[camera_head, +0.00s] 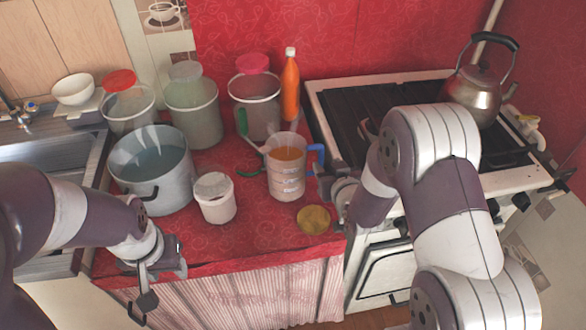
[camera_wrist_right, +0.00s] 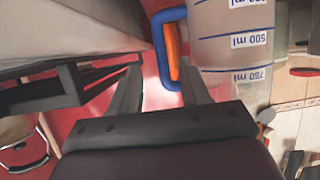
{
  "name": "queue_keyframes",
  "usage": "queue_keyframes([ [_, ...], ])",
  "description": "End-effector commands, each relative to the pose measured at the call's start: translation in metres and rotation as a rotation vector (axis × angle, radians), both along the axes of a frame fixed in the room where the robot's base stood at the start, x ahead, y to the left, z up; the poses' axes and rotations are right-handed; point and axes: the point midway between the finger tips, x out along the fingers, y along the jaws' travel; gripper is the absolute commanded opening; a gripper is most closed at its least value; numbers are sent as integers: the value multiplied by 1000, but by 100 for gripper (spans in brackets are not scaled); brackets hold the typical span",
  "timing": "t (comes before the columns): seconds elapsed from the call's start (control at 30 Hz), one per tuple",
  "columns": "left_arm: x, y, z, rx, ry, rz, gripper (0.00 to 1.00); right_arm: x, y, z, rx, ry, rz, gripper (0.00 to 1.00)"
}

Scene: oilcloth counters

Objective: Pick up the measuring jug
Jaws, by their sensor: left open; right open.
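The measuring jug (camera_head: 287,178) stands upright on the red counter, clear-walled with orange contents and a blue handle (camera_head: 316,158) on its right side. In the right wrist view the jug (camera_wrist_right: 232,45) shows upside-down ml marks, and its blue handle (camera_wrist_right: 158,45) lies ahead, its near end between my fingertips. My right gripper (camera_wrist_right: 158,88) is open and empty, just right of the jug in the head view; I cannot tell whether it touches the handle. My left gripper (camera_head: 163,283) is open and empty at the counter's front edge, away from the jug.
A white lidded tub (camera_head: 215,200) and a big pot (camera_head: 150,172) stand left of the jug. Lidded jars and an orange bottle (camera_head: 290,90) stand behind. The stove (camera_head: 385,84) with a kettle (camera_head: 474,90) is right.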

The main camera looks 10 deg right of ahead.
Motion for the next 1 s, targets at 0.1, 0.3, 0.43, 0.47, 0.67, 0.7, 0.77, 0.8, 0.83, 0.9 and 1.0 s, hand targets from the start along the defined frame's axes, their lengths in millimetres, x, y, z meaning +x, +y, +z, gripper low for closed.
queue_keyframes([
  [0.1, 0, 0, 2, 0, -1, 0, 48, 21, 6, -7, 0, 1, 2, 46],
  [0.3, 0, 0, 2, 0, -1, 0, 48, 42, 7, -16, 0, 0, 0, 46],
  [0.43, 1, 0, 2, 0, -1, 0, 48, 42, 7, -15, 0, 0, 0, 46],
  [0.47, 1, 0, 2, 0, -1, 0, 48, 42, 7, -15, 0, 0, 0, 46],
  [0.67, 1, 0, 2, -1, -2, 0, 48, 42, 7, -15, 0, 0, 0, 0],
  [0.7, 1, 0, 2, -1, -2, 0, 48, 42, 7, -16, 0, 1, 0, 0],
  [0.77, 1, 0, 2, -1, -2, 0, 48, 42, 7, -16, -1, 1, 0, 0],
  [0.8, 1, 0, 2, -1, -2, 0, 48, 42, 7, -16, -1, 1, 0, 0],
  [0.83, 1, 0, 2, -1, -2, 0, 48, 42, 7, -16, -1, 1, 0, 0],
  [0.9, 1, 0, 1, -1, -2, 0, 48, 42, 7, -16, -1, 1, 0, 0],
  [1.0, 1, 0, 1, -1, -2, 0, 48, 42, 7, -16, -2, 2, 1, 0],
])
